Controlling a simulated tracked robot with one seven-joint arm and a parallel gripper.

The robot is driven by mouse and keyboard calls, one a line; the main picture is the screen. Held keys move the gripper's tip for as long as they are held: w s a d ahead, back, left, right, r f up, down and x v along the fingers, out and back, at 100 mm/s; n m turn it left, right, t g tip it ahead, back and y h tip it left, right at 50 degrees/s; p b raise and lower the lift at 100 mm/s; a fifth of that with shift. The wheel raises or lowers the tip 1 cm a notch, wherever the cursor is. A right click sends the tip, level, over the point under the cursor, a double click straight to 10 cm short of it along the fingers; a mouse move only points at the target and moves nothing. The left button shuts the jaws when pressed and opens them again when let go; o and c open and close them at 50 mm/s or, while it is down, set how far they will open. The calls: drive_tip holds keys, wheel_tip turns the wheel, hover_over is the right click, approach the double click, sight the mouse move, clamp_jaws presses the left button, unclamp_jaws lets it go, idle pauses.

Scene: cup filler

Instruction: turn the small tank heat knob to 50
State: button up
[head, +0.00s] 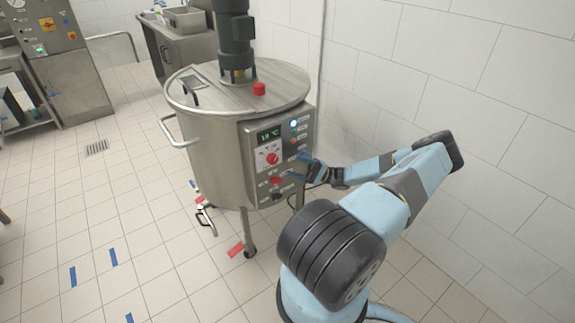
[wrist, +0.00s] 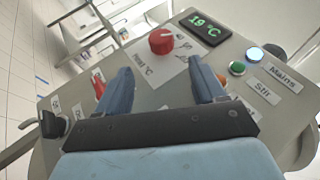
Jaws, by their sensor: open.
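The small tank (head: 215,135) is a steel vessel with a grey control panel on its side. The red heat knob (wrist: 161,41) sits on a white dial plate (wrist: 160,70); it also shows in the head view (head: 272,158). The green display (wrist: 206,27) beside it reads 19 °C. My gripper (wrist: 164,70) is open, its two blue fingers spread apart in front of the panel. The knob appears just beyond and between the fingertips, with nothing held. In the head view my gripper (head: 302,165) is at the right side of the panel. The dial's numbers are too small to read.
A second red control (wrist: 99,87) is close to the left finger. An orange button (wrist: 221,80), a green button (wrist: 237,69) and a lit button (wrist: 254,54) are right of the fingers. A black knob (wrist: 52,124) is at lower left. A wall (head: 400,90) stands behind my arm.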

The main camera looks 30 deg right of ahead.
drive_tip(key=shift+v, duration=2.25)
